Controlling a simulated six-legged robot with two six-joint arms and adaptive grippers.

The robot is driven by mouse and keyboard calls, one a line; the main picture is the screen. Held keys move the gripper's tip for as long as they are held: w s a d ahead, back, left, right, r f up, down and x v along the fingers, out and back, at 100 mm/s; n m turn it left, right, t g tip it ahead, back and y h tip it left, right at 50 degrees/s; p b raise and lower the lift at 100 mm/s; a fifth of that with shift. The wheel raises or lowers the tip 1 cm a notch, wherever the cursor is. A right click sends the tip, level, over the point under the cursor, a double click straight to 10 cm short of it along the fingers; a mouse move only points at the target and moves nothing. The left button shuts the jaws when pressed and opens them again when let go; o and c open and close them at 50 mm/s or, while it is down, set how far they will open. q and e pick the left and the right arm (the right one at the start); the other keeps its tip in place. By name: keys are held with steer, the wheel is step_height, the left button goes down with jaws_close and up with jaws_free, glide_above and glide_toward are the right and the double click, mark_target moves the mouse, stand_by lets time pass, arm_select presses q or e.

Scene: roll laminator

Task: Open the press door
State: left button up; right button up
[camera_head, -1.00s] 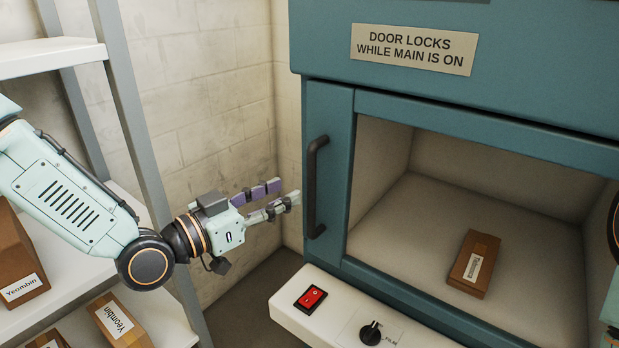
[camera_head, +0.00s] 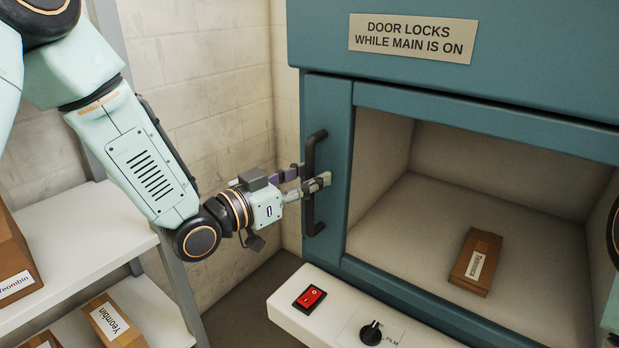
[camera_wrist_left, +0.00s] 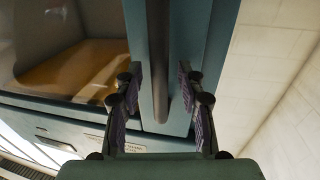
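The press door (camera_head: 327,180) is a teal frame around a clear pane, closed against the teal press. Its black vertical bar handle (camera_head: 309,215) is on the left side of the door. My left gripper (camera_head: 312,177) is at the handle's middle, with fingers spread to either side of the bar. The left wrist view shows the handle (camera_wrist_left: 158,60) between the two open fingers (camera_wrist_left: 160,100), with a gap on both sides. The right gripper is out of view; only a bit of my right arm shows at the right edge.
A red rocker switch (camera_head: 309,298) and a black knob (camera_head: 371,332) sit on the white panel below the door. A sign (camera_head: 412,38) says the door locks while main is on. A brown box (camera_head: 476,262) lies inside. Shelves (camera_head: 90,240) with boxes stand left.

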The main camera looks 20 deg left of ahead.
arm_select(q)
steer(key=shift+w+d, duration=0.15)
steer(key=shift+w, duration=0.1)
jaws_close()
stand_by(0.3)
stand_by(0.4)
